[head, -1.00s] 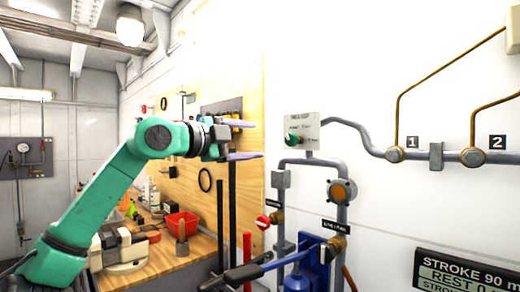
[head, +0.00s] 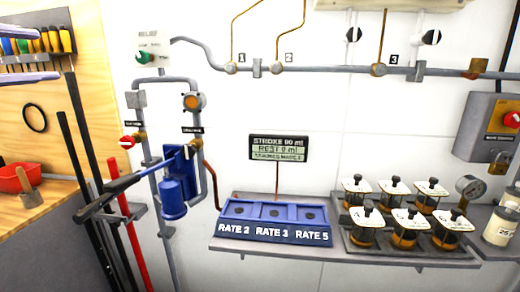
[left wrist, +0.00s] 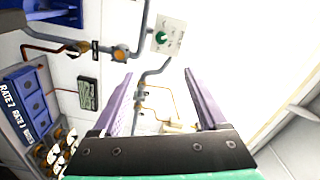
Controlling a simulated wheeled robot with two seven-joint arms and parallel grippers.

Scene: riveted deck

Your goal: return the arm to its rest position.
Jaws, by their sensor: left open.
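My left gripper (head: 57,49) shows at the far left edge of the head view, with only its two pale purple fingers in sight. The fingers are wide apart with nothing between them, in front of the wooden tool board (head: 92,60). The rest of the left arm is outside the head view. In the left wrist view the open left gripper (left wrist: 158,73) is empty, its fingers raised toward the white wall and grey pipes. My right gripper is in neither view.
A blue pump (head: 173,195) with a long lever (head: 115,190) stands below the fingers' right. A blue rate tray (head: 270,222) and several canisters (head: 404,238) sit on a wall shelf. A red bin (head: 14,178) is on the bench. The upper middle wall carries pipes.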

